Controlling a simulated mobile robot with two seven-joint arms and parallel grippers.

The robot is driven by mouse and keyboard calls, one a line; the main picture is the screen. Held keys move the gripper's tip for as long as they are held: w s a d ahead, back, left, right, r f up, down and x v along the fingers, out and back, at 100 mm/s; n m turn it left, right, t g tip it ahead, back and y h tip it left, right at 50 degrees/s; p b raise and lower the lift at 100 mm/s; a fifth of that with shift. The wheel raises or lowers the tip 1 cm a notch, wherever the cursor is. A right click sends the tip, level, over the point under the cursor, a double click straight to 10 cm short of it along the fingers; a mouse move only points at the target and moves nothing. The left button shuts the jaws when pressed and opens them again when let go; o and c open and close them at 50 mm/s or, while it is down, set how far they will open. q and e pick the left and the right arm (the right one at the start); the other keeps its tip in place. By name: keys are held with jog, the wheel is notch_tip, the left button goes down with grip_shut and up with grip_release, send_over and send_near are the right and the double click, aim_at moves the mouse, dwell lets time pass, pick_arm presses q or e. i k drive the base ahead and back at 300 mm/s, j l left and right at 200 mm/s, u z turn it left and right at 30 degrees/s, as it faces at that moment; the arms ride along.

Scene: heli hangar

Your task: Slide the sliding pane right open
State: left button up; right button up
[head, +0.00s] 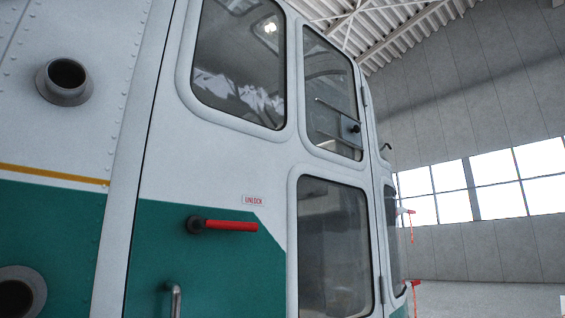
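A white and green helicopter door (215,170) fills the middle of the head view. Its upper right window (330,65) holds what looks like a small sliding pane (326,122) in the lower half, with a thin rail along its top. A grey plate with a dark round knob (355,129) sits at the right part of this pane. I cannot tell clearly whether the pane is shut or slid partly aside. Neither of my grippers is in view.
A red handle (232,225) sticks out below an UNLOCK label (254,200). A grey grab handle (175,300) is at the bottom. A round port (65,78) protrudes at left.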

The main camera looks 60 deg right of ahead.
aim_at(351, 129)
jog(key=z, duration=2.55)
